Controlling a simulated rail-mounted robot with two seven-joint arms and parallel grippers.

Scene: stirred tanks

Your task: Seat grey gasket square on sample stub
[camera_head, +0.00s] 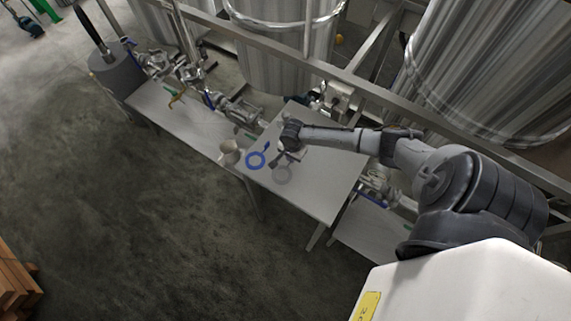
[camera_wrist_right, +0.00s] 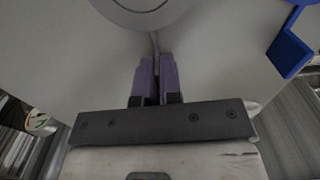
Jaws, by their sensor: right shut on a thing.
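My right gripper (camera_head: 280,160) is over the white table. In the right wrist view its purple-tipped fingers (camera_wrist_right: 154,75) are shut on the thin tab of the grey gasket. The grey gasket (camera_head: 282,175) is a flat ring, seen in the head view just beyond the fingers; part of its ring (camera_wrist_right: 143,17) shows at the top edge of the wrist view. I cannot tell its exact height above the table. I cannot pick out the sample stub for certain among the metal fittings. My left gripper is not in view.
A blue ring with a tab (camera_head: 256,161) lies left of the grey gasket; its blue end (camera_wrist_right: 289,52) shows in the wrist view. A beige cup-like piece (camera_head: 229,151) is at the table's left edge. Metal valves (camera_head: 240,110) and large tanks (camera_head: 285,55) stand behind. The table's right part (camera_head: 325,180) is clear.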

